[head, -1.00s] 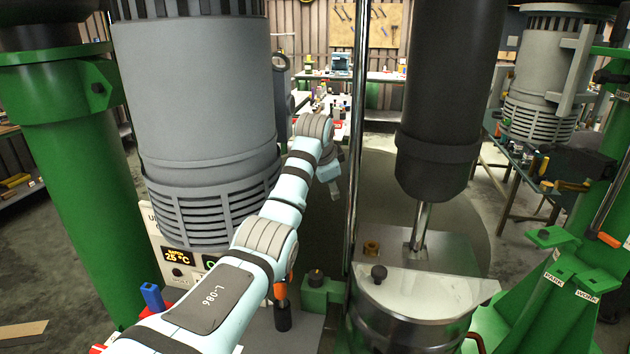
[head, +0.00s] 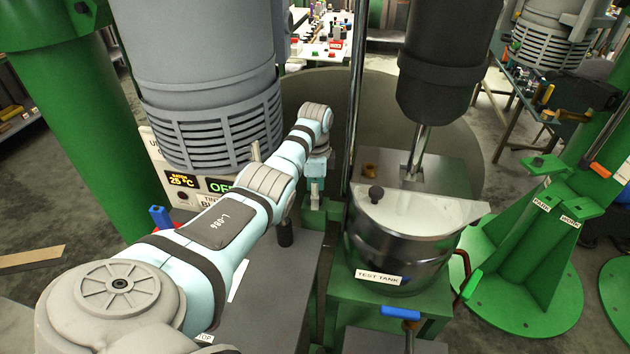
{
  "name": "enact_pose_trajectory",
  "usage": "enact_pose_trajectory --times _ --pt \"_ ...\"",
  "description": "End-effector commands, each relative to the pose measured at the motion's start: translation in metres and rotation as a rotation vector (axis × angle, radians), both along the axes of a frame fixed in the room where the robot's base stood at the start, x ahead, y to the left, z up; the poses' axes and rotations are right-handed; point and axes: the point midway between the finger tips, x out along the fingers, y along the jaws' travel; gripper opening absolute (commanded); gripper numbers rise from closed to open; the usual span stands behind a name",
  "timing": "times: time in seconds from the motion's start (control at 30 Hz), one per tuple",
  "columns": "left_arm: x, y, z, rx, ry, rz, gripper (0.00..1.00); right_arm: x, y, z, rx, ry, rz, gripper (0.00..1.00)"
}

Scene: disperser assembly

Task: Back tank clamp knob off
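The test tank (head: 385,245) is a steel drum with a pale lid (head: 420,208), standing on a green stand. A green clamp block (head: 328,212) sits behind and left of the tank, beside the steel column. My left gripper (head: 315,196) points down at the top of this block. The back clamp knob does not show; the gripper seems to cover its place. The gripper is small and seen from behind, so I cannot tell whether its fingers are open or shut, or touching the knob. My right gripper is out of view.
The steel column (head: 357,130) stands close right of my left gripper. The grey motor housing (head: 205,60) hangs to the left, and a dark cylinder (head: 445,75) with a shaft enters the tank. A blue handle (head: 400,313) sits at the tank's front. A black-ended handle (head: 286,233) stands beside my forearm.

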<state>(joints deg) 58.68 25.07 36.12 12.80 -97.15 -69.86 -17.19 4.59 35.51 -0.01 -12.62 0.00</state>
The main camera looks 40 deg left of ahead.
Motion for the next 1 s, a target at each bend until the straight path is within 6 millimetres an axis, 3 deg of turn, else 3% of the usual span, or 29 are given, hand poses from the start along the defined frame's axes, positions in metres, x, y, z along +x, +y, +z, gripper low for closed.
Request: enact_pose_trajectory --times 0.17,0.47,1.0 --pt "0.000 0.000 0.001 0.001 -0.001 0.000 0.50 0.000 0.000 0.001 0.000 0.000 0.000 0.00" --pt "0.000 0.000 0.001 0.001 -0.001 0.000 0.04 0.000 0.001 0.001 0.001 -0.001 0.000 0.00" --pt "0.001 0.000 0.004 -0.001 -0.001 0.148 0.04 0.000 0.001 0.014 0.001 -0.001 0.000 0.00"
